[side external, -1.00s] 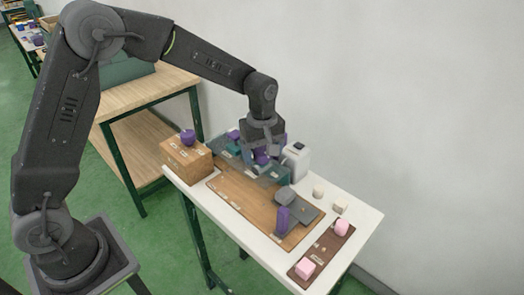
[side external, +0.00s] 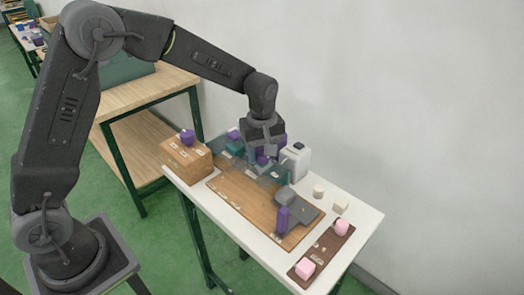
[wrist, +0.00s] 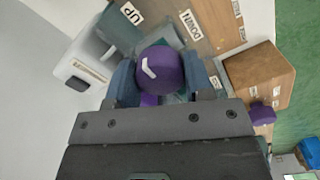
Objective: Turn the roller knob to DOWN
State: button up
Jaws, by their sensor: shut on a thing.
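The roller knob (wrist: 160,72) is a round purple cap with a white pointer mark, seen in the wrist view. The mark lies on the knob's left part, slanting toward the upper left. An UP label (wrist: 131,13) is above and left of it, and a DOWN label (wrist: 190,24) is above and right. The mark leans to the UP side. My gripper (wrist: 162,90) is shut on the knob, one blue-grey finger on each side. In the side view my gripper (side external: 264,150) is low over the board's far end and partly hides the knob.
A white unit (side external: 297,161) stands close on the right. A purple upright handle (side external: 282,219) and a brown strip (side external: 322,250) with pink blocks are toward the front.

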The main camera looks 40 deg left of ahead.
aim_at(262, 151)
jog(key=m, duration=0.4)
jog(key=shift+m, duration=0.4)
jog(key=m, duration=0.9)
jog(key=shift+m, duration=1.8)
jog(key=o, duration=0.9)
jog(key=shift+r, duration=0.1)
notch_tip(262, 151, up, 14)
jog(key=shift+f, duration=0.15)
